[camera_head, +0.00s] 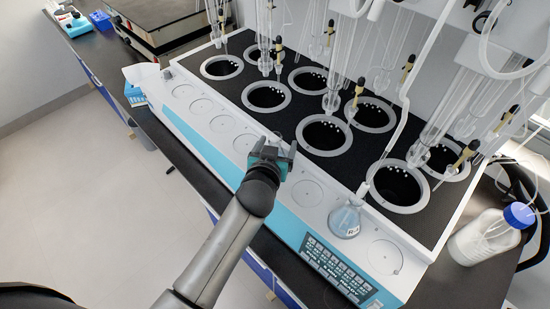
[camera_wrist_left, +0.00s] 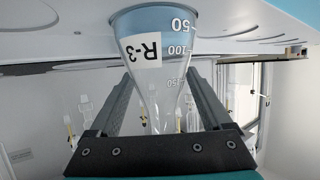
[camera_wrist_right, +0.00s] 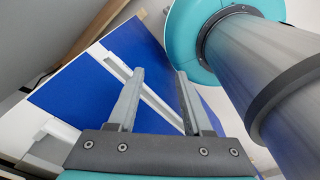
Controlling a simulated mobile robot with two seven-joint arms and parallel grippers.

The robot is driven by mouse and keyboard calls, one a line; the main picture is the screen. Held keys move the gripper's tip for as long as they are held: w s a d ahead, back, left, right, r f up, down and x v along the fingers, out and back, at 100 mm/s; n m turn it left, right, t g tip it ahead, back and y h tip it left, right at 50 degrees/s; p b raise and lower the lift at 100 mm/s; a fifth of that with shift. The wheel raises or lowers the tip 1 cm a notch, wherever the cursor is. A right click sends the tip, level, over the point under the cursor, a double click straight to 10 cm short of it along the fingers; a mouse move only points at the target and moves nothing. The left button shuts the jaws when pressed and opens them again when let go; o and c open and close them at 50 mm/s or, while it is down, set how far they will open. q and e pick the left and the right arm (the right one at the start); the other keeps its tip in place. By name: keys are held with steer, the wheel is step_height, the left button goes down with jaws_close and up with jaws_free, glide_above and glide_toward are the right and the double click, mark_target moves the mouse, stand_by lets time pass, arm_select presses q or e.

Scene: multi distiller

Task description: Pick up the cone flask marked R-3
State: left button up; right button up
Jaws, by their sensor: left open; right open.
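The cone flask marked R-3 (camera_head: 346,220) stands upright on the white front ledge of the heating unit, holding pale blue liquid. In the left wrist view the flask (camera_wrist_left: 148,28) appears upside down, its label facing me and its neck lined up between my fingers. My left gripper (camera_head: 273,147) is open over the ledge, to the left of the flask in the head view and apart from it. My right gripper (camera_wrist_right: 160,75) is open and empty in the right wrist view; the head view does not show it.
The heating unit's black top (camera_head: 325,163) has several round wells with glassware and tubes above. Empty round spots line its ledge, one (camera_head: 385,257) right of the flask. A blue-capped bottle (camera_head: 484,238) stands at the right. A blue panel (camera_wrist_right: 100,95) is near my right gripper.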

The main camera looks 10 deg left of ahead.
arm_select(q)
steer(key=shift+w+f, duration=0.2)
steer(key=shift+w, duration=0.1)
steer(key=shift+r, duration=0.1)
jaws_close()
stand_by(0.4)
